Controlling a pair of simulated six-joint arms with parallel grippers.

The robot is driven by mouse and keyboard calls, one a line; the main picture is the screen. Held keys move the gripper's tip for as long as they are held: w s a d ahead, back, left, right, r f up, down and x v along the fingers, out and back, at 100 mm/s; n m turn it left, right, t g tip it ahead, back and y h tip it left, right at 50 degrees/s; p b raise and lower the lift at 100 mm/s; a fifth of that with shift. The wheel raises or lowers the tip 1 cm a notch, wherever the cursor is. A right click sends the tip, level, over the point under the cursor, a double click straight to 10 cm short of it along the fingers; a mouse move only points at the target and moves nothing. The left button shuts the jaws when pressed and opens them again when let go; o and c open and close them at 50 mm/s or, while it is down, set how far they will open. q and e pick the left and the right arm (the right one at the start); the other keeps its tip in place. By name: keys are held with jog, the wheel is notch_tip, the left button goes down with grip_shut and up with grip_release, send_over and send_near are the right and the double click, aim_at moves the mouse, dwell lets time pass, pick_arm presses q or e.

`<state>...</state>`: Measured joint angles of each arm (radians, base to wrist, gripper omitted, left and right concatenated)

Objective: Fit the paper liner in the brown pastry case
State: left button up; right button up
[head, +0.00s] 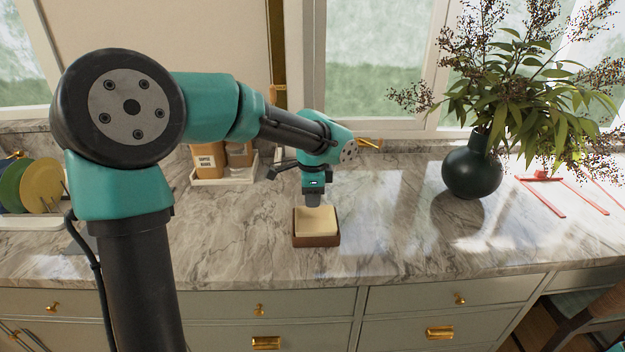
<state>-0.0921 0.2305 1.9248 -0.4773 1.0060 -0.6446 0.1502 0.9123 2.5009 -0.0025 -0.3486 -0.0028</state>
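The brown pastry case (316,241) sits on the marble counter, just below the middle of the head view. The paper liner (317,221), a cream square, shows at the case's opening with the brown rim around it. I cannot tell how deep it sits. My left gripper (314,204) points down at the liner's far edge, over the back of the case. Its fingertips are small and partly hidden, so I cannot tell whether they are open, or touch or hold the liner. My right gripper is not in view.
A dark round vase (471,172) with tall foliage stands to the right. Canisters (208,160) on a white tray stand behind left. Coloured plates (40,186) in a rack are at far left. Red strips (541,197) lie at far right. The counter around the case is clear.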

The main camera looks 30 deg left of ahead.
pick_arm(q)
notch_tip(320, 180, up, 5)
jog(key=shift+s+d+f, duration=0.1)
jog(key=shift+s, duration=0.05)
jog(key=shift+f, duration=0.1)
dwell(0.9)
